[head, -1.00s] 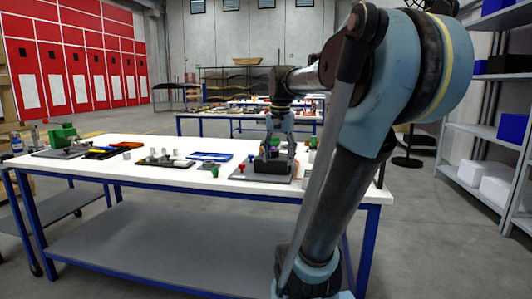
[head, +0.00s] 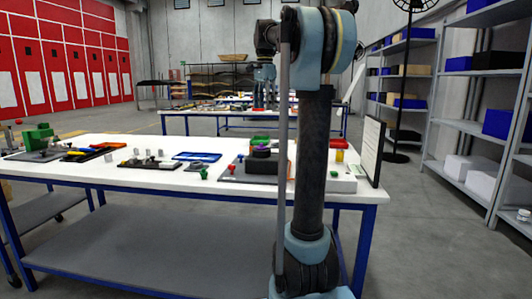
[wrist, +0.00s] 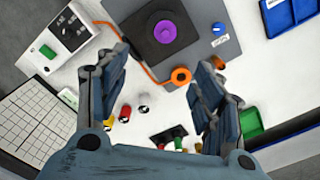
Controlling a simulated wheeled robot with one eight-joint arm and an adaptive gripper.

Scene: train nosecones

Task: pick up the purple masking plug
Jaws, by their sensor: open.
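The purple masking plug (wrist: 165,32) shows as a round purple disc in the wrist view. It sits on top of a dark round part on a black block (wrist: 138,22). In the head view the plug (head: 261,153) is small, on the dark block on the table. My gripper (wrist: 162,62) is open and empty, its fingers spread wide apart with the plug ahead of the gap between them. In the head view my gripper (head: 264,98) hangs well above the table, apart from the plug.
A grey plate (wrist: 222,50) lies under the block, with an orange knob (wrist: 181,75) and an orange loop beside it. A white box with a green button (wrist: 48,51) stands at left. Blue bins (wrist: 285,14), a green bin (wrist: 251,123) and small coloured plugs lie around.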

